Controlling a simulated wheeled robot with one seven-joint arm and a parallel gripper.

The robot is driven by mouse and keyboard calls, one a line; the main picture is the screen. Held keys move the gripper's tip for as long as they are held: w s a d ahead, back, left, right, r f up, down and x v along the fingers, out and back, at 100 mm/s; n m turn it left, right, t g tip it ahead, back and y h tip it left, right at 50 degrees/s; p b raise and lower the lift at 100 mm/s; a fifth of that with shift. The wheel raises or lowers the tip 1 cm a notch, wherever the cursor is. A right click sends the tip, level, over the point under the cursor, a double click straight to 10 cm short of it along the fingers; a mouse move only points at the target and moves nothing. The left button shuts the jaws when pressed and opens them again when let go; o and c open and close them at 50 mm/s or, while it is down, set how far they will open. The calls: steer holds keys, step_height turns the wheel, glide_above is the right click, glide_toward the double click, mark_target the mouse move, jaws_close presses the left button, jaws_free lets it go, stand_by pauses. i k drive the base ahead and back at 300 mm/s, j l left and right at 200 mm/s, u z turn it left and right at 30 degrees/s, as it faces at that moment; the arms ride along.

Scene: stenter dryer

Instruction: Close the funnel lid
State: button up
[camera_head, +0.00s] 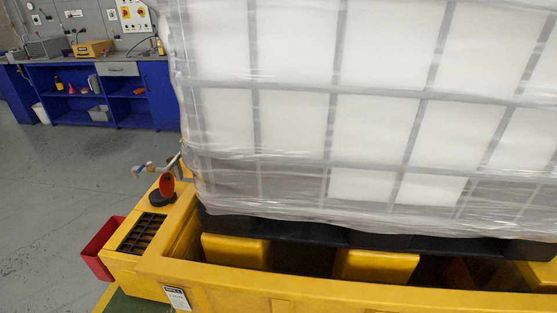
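A small black round funnel (161,198) sits on the yellow spill pallet, left of the wrapped tank. An orange-red round lid (167,184) stands tilted up at its back edge, so the funnel looks open. The lid's face is towards me. Its hinge is too small to make out. My gripper is not in view.
A large plastic-wrapped white tank (375,115) fills the right side, on the yellow spill pallet (330,285). A red bin (98,252) hangs at left. Grey floor is clear beyond.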

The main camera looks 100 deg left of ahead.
mark_target(166, 182)
steer(key=u, duration=3.4)
steer(key=i+j+z, duration=0.25)
steer(key=i+j, duration=0.3)
steer(key=i+j+z, duration=0.25)
steer(key=i+j, duration=0.25)
steer(key=j, duration=0.2)
